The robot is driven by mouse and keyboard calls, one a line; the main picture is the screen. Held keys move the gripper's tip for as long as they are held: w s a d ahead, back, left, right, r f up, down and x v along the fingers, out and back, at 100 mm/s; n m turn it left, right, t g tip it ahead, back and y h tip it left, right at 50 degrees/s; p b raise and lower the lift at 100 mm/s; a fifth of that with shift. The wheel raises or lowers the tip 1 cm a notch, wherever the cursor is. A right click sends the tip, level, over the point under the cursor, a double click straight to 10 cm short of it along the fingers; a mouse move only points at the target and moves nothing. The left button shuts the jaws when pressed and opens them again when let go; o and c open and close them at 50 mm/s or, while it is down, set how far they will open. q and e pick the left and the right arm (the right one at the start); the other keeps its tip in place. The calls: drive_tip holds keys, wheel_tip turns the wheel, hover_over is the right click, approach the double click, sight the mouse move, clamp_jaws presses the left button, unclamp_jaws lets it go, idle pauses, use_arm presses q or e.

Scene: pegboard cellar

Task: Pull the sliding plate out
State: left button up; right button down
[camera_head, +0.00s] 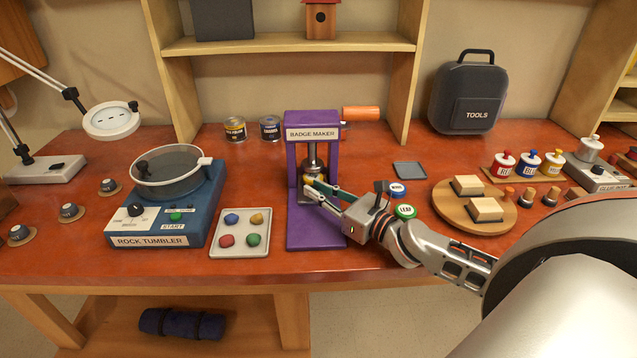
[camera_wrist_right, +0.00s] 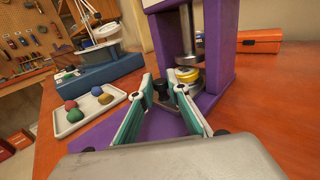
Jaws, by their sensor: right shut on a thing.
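The purple badge maker (camera_head: 316,234) stands on the bench, its label facing me. It also shows in the right wrist view (camera_wrist_right: 222,45). The sliding plate (camera_wrist_right: 193,90) is a grey metal piece low in the press, under the metal ram (camera_wrist_right: 186,42). A yellow badge part (camera_wrist_right: 187,74) sits on it, below the ram. A small dark knob (camera_wrist_right: 160,86) is at the plate's front. My right gripper (camera_head: 308,186) reaches in from the right and is shut on the knob, its fingers (camera_wrist_right: 163,88) on either side. The fingers hide part of the plate in the head view. My left gripper is not in view.
A tray of coloured stones (camera_head: 240,246) and the blue rock tumbler (camera_head: 160,220) stand left of the press. Badges (camera_head: 405,211) and a round wooden board (camera_head: 475,226) lie to the right. The purple base in front of the plate is clear.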

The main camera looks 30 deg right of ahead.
sight(320, 238)
drive_tip(key=s+a, duration=0.2)
drive_tip(key=s, duration=0.1)
drive_tip(key=s+a+p, duration=0.1)
drive_tip(key=s, duration=0.2)
drive_tip(key=s+a, duration=0.2)
drive_tip(key=s, duration=0.1)
drive_tip(key=shift+s+a, duration=0.25)
drive_tip(key=shift+a, duration=0.1)
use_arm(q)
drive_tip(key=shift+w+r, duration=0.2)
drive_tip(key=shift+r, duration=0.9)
use_arm(e)
drive_tip(key=shift+s+a+f, duration=0.1)
drive_tip(key=shift+a+f, duration=0.05)
drive_tip(key=shift+a, duration=0.05)
drive_tip(key=c, duration=2.3)
unclamp_jaws()
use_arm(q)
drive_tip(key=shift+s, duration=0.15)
use_arm(e)
drive_tip(key=shift+o, duration=0.4)
drive_tip(key=shift+s, duration=0.15)
drive_tip(key=shift+d, duration=0.1)
drive_tip(key=v, duration=1.1)
drive_tip(key=shift+s, duration=0.4)
